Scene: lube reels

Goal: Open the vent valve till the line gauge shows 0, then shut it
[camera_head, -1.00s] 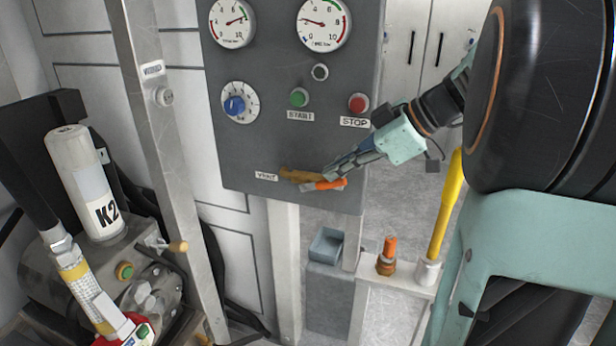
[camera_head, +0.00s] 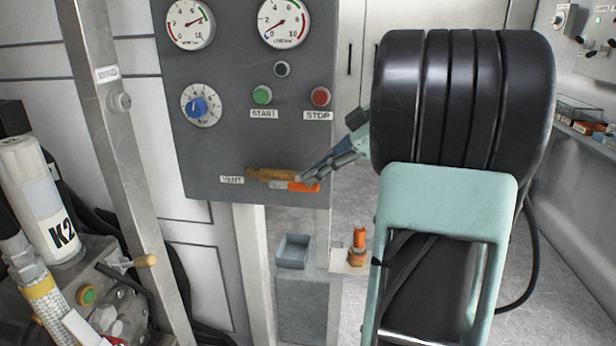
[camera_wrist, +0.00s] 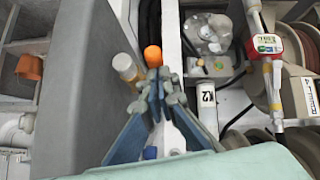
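The vent valve (camera_head: 268,175) is a brass-brown body at the bottom of the grey panel, beside the VENT label (camera_head: 232,180). Its orange handle (camera_head: 303,187) lies roughly level just under it. My gripper (camera_head: 306,178) reaches in from the right with its fingertips at the handle. In the wrist view my fingers (camera_wrist: 158,92) are drawn close together, and the orange handle end (camera_wrist: 152,55) sticks out just past the tips. They look shut on it, though the contact is partly hidden. The line gauge (camera_head: 283,22) is the right dial; its needle points lower left, at about 0.
The left gauge (camera_head: 190,23) reads high. A blue knob (camera_head: 198,107), green START button (camera_head: 262,95) and red STOP button (camera_head: 320,96) sit above the valve. A small grey bin (camera_head: 293,252) is below the panel. A K2 bottle (camera_head: 45,205) stands at left.

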